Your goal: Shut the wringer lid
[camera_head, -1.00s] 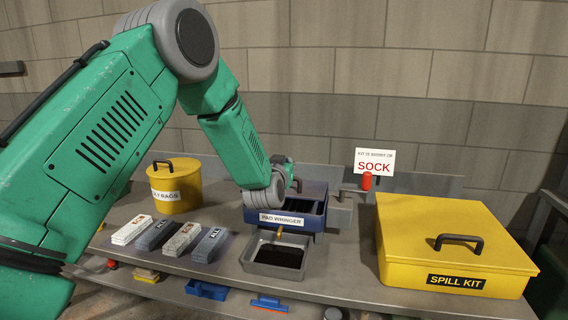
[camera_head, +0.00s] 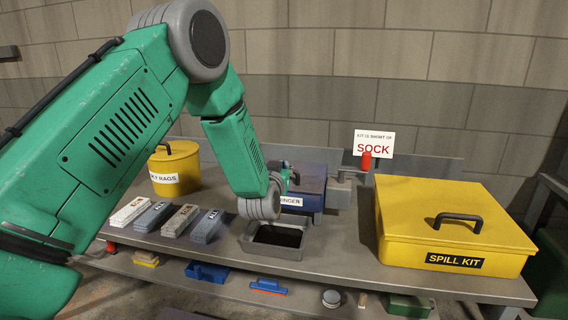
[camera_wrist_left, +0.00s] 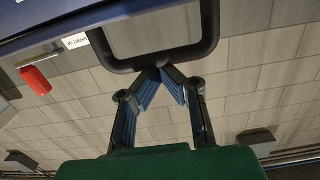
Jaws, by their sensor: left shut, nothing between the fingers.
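The blue pad wringer (camera_head: 310,201) stands on the bench behind the grey drip tray, its label partly covered by my left wrist. Its lid (camera_head: 313,178) now covers the open top and looks flat; whether it is fully seated I cannot tell. In the left wrist view the lid's dark handle (camera_wrist_left: 160,60) spans the top, fixed to a blue edge (camera_wrist_left: 60,32). My left gripper (camera_wrist_left: 160,76) is shut and empty, its fingertips at the handle's bar; contact is unclear. In the head view its fingers are mostly hidden by the wrist. My right gripper is not in view.
A yellow rag can (camera_head: 174,172) and several pad stacks (camera_head: 168,220) are on the left. A grey drip tray (camera_head: 262,252) sits in front. A yellow spill kit box (camera_head: 450,225) fills the right.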

